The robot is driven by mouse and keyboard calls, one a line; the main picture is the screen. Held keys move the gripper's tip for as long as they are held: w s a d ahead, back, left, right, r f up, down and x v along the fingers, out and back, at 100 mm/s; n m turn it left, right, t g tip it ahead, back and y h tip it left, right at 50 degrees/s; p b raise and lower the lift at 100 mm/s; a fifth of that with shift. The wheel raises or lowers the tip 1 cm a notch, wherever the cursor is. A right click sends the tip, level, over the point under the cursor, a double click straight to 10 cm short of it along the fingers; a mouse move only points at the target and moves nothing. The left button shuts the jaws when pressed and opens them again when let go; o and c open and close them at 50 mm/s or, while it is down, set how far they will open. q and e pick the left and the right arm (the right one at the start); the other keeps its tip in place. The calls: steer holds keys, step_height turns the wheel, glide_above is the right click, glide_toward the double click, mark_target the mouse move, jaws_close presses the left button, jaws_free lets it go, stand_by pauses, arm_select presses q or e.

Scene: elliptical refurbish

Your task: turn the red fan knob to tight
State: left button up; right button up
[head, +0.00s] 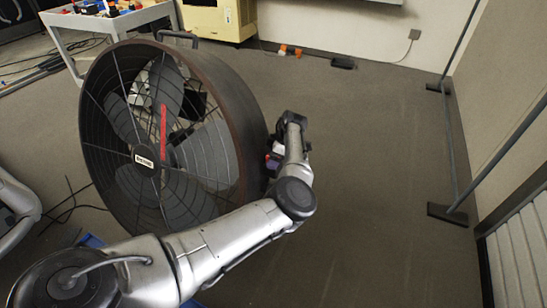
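A large black drum fan (190,65) with a wire grille stands at left centre, its face turned toward the lower left. A small reddish part (272,158) shows at the right side of its drum, partly hidden by my arm; I cannot tell for sure that it is the knob. An upright red bar (163,132) shows behind the grille. My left arm reaches in from the lower left, and my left gripper (277,150) is at the drum's right side, close to the reddish part. Its fingers are too small and covered to read, and contact is unclear. My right gripper is out of view.
A white cart (110,24) with tools stands behind the fan at upper left. A yellowish cabinet (215,20) is at the back wall. Orange items (288,50) lie on the floor there. A dark frame (450,150) stands at right. Cables lie at left. The floor right of the fan is clear.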

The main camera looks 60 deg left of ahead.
arm_select(q)
steer(key=shift+c, duration=0.2)
steer(key=c, duration=0.9)
steer(key=shift+r+p, duration=0.2)
steer(key=shift+p, duration=0.4)
steer(key=m+t+p, duration=0.1)
steer(key=m+p, duration=0.2)
steer(key=p, duration=0.2)
steer(key=m+t+y+p, duration=0.1)
steer(key=m+p, duration=0.2)
steer(key=p, duration=0.3)
steer(key=shift+s+r+m+y, duration=0.15)
steer(key=shift+m+y, duration=0.15)
steer(key=shift+m, duration=0.1)
steer(key=shift+m+t+p, duration=0.4)
steer(key=shift+m+p, duration=0.5)
steer(key=shift+p, duration=0.2)
steer(key=shift+f, duration=0.2)
